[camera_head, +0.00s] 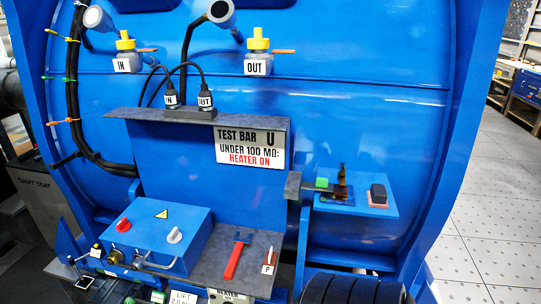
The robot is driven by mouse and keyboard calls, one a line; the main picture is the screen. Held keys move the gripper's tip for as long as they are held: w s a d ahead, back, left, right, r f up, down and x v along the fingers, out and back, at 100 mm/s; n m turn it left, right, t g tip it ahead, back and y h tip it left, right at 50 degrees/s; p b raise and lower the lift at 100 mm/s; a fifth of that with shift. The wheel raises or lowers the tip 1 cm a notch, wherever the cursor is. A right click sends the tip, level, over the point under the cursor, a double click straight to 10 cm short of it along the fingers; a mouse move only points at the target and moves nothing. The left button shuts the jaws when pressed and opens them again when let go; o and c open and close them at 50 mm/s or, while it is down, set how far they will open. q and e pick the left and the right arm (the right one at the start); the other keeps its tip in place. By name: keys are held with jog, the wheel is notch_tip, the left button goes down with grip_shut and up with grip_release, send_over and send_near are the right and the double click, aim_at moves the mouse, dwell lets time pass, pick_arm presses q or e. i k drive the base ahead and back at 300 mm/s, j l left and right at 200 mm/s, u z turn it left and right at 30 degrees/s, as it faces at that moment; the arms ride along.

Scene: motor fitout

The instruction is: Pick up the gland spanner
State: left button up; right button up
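A tool with a red handle and a blue-grey head (235,258), which looks like the gland spanner, lies on the grey shelf (208,272) at the lower middle. Its head points away from me and its handle points toward the front. Nothing covers it. A small red-and-white item (269,257) stands or lies to its right, by a label marked P. Neither of my grippers shows in the head view.
A blue control box (150,238) with red and white knobs sits left of the shelf. A black ribbed round thing (352,290) is at the bottom right.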

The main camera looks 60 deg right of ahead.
aim_at(228, 275)
jog(key=z, duration=1.75)
